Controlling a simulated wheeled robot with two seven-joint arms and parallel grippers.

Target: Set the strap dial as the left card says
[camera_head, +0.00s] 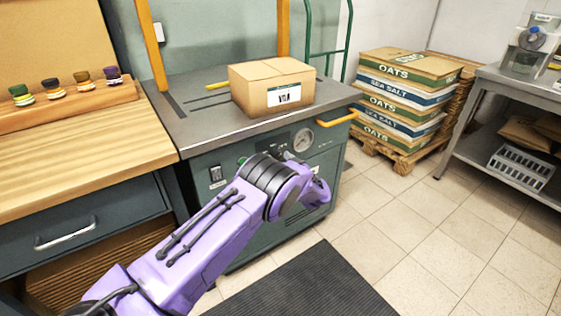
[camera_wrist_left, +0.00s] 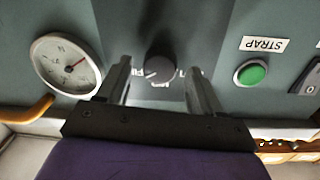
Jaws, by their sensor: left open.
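The strap dial (camera_wrist_left: 160,69) is a dark round knob on the grey-green front panel of the strapping machine (camera_head: 222,158). It has white lettering around it, partly covered by my fingers and too small to read surely. My left gripper (camera_wrist_left: 157,80) is open in the left wrist view, one finger on each side of the dial; I cannot tell whether they touch it. I cannot make out the left card in either view. My right gripper is out of view.
A round gauge (camera_wrist_left: 65,63) and a green button (camera_wrist_left: 251,73) under a STRAP label (camera_wrist_left: 264,44) flank the dial. A labelled carton (camera_head: 262,86) sits on the machine top. A yellow handle (camera_head: 338,118) juts from its edge. Stacked sacks (camera_head: 402,97) stand behind right. Floor at right is clear.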

